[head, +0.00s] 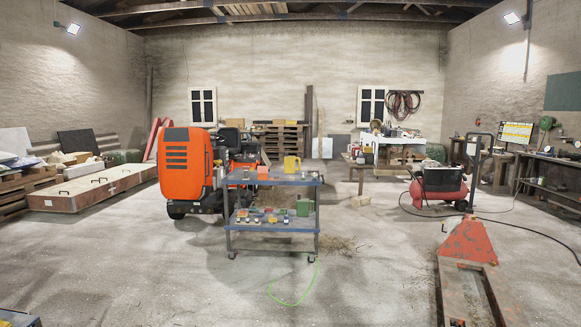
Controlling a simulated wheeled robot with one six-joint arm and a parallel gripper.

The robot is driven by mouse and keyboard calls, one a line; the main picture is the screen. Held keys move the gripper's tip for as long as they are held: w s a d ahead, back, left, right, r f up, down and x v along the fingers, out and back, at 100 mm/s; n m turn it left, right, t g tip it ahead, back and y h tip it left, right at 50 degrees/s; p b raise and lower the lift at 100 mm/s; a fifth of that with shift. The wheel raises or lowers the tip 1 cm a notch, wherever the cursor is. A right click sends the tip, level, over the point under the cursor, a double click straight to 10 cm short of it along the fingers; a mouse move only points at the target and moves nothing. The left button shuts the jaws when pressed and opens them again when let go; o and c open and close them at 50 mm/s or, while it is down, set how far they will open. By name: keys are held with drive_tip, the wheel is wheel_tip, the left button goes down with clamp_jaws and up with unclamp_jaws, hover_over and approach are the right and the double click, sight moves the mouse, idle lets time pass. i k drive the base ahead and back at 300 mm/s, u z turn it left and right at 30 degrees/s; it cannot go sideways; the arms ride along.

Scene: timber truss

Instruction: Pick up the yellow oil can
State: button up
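A yellow can-like vessel (291,164), which looks like the oil can, stands upright on the top shelf of a blue-grey wheeled cart (272,181) in the middle of the room. It is small in the view, so its spout and handle are hard to make out. A small orange-brown item (262,172) stands to its left on the same shelf. My gripper is not in view, and nothing is seen touching the yellow can.
An orange tractor (184,165) stands behind and left of the cart. A red pallet jack (466,242) and a compressor (439,186) are at right. A green hose (291,304) lies before the cart. The floor in front is otherwise mostly clear.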

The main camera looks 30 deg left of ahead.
sight(289, 163)
drive_tip(key=u, duration=1.25)
drive_tip(key=i, duration=1.6)
drive_tip(key=z, duration=0.4)
drive_tip(key=i, duration=3.8)
drive_tip(key=u, duration=0.35)
drive_tip(key=i, duration=1.35)
drive_tip(key=u, duration=0.1)
